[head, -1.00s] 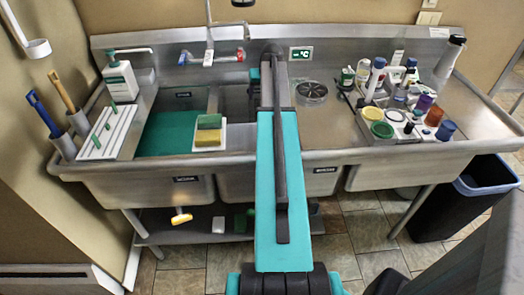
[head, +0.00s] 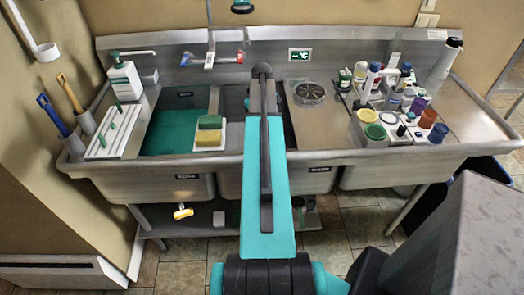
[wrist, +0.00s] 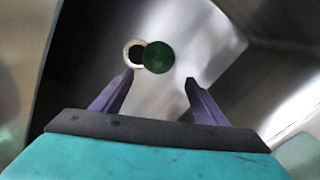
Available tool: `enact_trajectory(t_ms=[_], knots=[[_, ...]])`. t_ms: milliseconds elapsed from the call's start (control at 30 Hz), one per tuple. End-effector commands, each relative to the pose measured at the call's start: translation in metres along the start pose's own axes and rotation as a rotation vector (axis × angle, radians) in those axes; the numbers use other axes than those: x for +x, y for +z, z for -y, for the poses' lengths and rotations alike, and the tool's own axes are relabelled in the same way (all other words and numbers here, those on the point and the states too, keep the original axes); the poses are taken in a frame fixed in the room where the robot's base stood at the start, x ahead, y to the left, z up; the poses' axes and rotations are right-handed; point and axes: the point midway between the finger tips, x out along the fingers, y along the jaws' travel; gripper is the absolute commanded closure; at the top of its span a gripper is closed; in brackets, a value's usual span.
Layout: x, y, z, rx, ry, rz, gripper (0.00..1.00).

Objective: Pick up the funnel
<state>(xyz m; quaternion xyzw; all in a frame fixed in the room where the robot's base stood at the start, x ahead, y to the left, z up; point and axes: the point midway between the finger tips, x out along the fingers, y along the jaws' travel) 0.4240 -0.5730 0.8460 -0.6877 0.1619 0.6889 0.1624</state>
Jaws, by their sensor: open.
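A round dark green thing (wrist: 158,57) is in a metal sink basin in the wrist view. It may be the funnel, but its shape from above does not make this certain. It partly overlaps a pale ring with a dark centre (wrist: 133,54), which looks like a drain. My gripper (wrist: 159,80) is open, with its two purple fingers apart and nothing between them. The green thing appears just beyond the fingertips, near the middle of the gap. In the head view my arm hides the gripper and much of the middle basin.
The steel sink (head: 212,165) has walls close around my gripper. Several bottles and jars crowd the right drainboard, near a round strainer (head: 309,93). A grey block (head: 440,235) stands at front right.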

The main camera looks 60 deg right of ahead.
Motion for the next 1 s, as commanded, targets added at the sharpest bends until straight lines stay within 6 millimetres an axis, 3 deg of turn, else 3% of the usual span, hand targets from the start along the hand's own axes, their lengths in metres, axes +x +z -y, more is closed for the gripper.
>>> enact_trajectory(t_ms=[367,1000], knots=[[0.005,0.002,-0.007,0.011,0.0,-0.001,0.34],[0.069,0.002,-0.008,0.013,-0.001,-0.001,0.34]])
